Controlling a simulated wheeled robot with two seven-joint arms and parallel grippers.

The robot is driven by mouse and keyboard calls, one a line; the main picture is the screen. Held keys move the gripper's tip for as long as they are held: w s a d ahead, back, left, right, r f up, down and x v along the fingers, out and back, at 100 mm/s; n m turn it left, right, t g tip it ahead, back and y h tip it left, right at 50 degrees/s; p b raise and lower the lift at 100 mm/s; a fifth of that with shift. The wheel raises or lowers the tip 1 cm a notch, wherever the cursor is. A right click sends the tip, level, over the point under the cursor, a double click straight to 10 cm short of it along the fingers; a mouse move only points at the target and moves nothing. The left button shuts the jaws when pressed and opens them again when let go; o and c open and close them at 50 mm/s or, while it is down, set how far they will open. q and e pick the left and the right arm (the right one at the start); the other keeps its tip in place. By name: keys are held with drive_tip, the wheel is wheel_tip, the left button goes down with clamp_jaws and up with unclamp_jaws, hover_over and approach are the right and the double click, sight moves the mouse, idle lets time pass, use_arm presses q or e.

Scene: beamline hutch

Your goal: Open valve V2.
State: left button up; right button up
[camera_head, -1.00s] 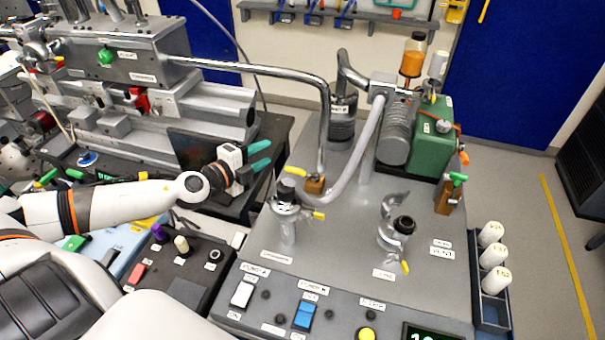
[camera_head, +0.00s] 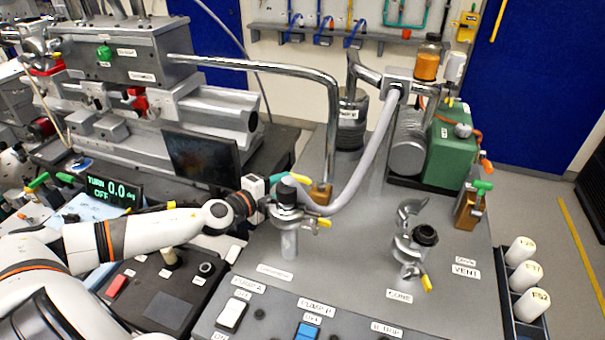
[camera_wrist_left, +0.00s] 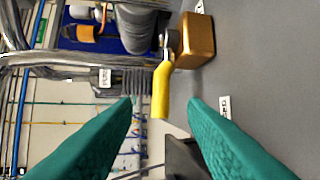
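A brass valve block (camera_head: 321,193) with a yellow lever (camera_head: 287,177) stands on the grey bench, at the lower end of the bent metal pipe. I cannot read a V2 label on it. In the left wrist view the brass block (camera_wrist_left: 195,42) is at the top, and its yellow lever (camera_wrist_left: 161,88) hangs between the fingertips. My left gripper (camera_wrist_left: 161,100) is open, its teal fingers on either side of the lever with gaps visible. In the head view my left gripper (camera_head: 285,180) is partly hidden behind the black-capped clamp fitting. My right gripper is not in view.
The black-capped fitting (camera_head: 288,205) stands close in front of my left gripper. Another clamp fitting (camera_head: 412,245) stands to the right. A brass valve with a green handle (camera_head: 470,205) is near the right edge. A switch panel (camera_head: 270,315) lies in front.

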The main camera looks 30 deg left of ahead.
sight(295, 179)
use_arm(q)
drive_tip(key=p+x, duration=0.1)
drive_tip(key=x, duration=0.7)
drive_tip(key=shift+w, duration=0.15)
drive_tip(key=shift+c, duration=0.2)
clamp_jaws()
